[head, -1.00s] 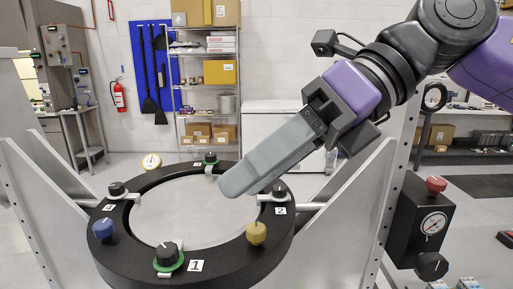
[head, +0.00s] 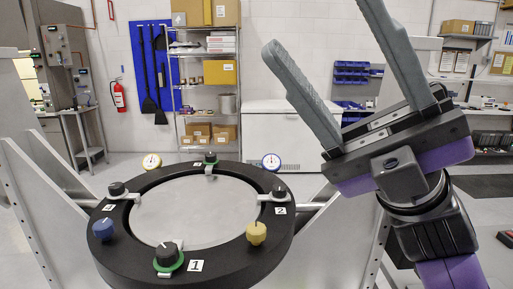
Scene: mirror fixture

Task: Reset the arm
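My gripper (head: 321,28) is raised to the right of the mirror fixture, its two long grey fingers pointing up and to the left. The fingers are wide apart with nothing between them. The mirror fixture is a black ring (head: 118,251) around a round grey plate (head: 200,215). My gripper is clear of the ring and touches nothing.
Black knobs with clamps sit around the ring, one at label 1 (head: 196,266) and one at label 2 (head: 280,210). A blue knob (head: 103,229) and a yellow knob (head: 256,233) are also on it. Two gauges (head: 151,161) (head: 271,161) stand behind. Shelves (head: 208,100) are at the back.

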